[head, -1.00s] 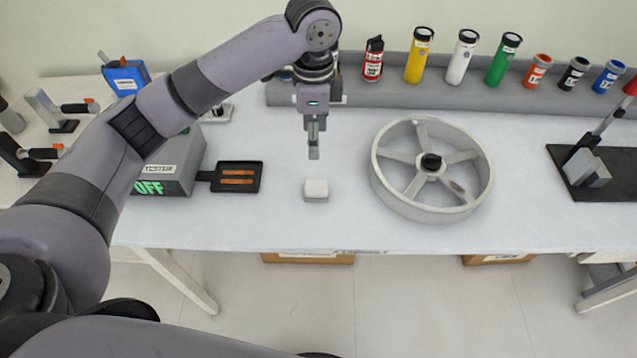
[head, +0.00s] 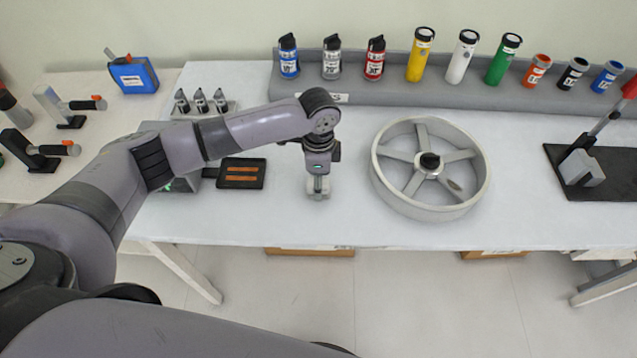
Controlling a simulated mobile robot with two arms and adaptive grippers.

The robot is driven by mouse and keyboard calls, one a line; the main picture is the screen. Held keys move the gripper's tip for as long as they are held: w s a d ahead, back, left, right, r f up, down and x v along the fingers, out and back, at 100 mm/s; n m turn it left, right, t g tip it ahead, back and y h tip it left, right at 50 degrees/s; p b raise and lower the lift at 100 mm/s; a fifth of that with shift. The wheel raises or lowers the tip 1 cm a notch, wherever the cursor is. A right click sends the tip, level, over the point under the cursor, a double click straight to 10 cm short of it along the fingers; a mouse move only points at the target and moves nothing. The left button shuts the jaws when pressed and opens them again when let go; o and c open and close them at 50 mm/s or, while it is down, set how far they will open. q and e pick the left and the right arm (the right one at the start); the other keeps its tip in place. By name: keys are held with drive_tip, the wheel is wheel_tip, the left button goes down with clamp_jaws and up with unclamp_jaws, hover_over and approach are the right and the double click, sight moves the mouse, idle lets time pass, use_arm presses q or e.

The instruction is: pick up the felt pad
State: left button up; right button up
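The felt pad (head: 311,187) is a small, pale, block-like piece on the white bench, left of the spoked wheel. My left gripper (head: 318,188) points straight down at the pad, its fingers overlapping the pad in the head view. The fingers hide the middle of the pad. I cannot tell whether they are open around it or closed on it, and no gap under the pad shows. My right gripper is not in view.
A grey spoked wheel (head: 388,185) lies close to the right of the pad. A black tray with two orange-brown strips (head: 241,173) lies to the left. Bottles and jars line the grey rear ledge (head: 400,92). The bench's front edge is near.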

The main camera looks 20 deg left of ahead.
use_arm(q)
drive_tip(key=shift+f, duration=0.6)
drive_tip(key=shift+c, duration=0.5)
drive_tip(key=c, duration=1.1)
drive_tip(key=shift+c, duration=0.2)
drive_tip(key=shift+r, duration=0.15)
drive_tip(key=shift+r, duration=0.3)
wheel_tip(320, 180, up, 19)
drive_tip(key=b, duration=0.2)
drive_tip(key=shift+b, duration=0.35)
